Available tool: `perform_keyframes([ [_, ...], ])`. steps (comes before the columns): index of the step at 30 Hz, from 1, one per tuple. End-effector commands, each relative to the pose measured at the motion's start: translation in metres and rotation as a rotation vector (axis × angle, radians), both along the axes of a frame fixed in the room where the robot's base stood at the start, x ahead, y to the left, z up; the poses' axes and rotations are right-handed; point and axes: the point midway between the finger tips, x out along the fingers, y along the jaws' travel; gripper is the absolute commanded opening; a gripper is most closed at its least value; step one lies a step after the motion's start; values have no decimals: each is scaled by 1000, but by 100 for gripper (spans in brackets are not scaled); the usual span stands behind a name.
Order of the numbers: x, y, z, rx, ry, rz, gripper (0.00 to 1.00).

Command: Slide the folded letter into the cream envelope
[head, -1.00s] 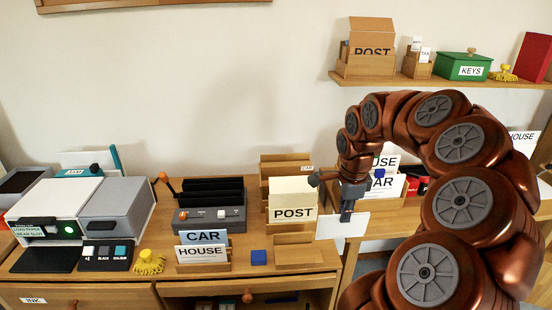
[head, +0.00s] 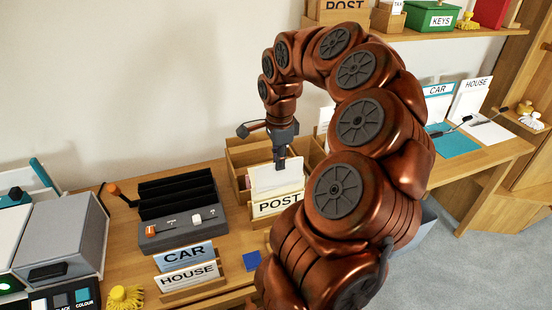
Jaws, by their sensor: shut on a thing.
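My gripper (head: 281,163) points down and is shut on the white folded letter (head: 265,180), gripping its top edge. The letter is upright over the POST stand, left of centre in the head view. The cream envelope (head: 292,200) stands in that stand, behind the POST label (head: 279,204). The letter's lower edge meets or overlaps the envelope's top in the picture. I cannot tell whether it is inside the envelope, in front of it or behind it.
A wooden sorter (head: 245,153) stands just behind. A grey slotted machine (head: 180,215) is to the left, with CAR (head: 184,256) and HOUSE (head: 188,276) cards in front. A blue block (head: 251,261) lies nearby. My arm hides the bench to the right.

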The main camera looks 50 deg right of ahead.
Motion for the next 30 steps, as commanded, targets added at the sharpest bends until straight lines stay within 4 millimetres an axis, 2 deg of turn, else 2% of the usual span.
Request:
perform_keyframes([
  [13,1,1,-3,-2,2,2,0],
  [21,1,1,-23,1,2,2,0],
  [30,1,1,-26,0,1,3,0],
])
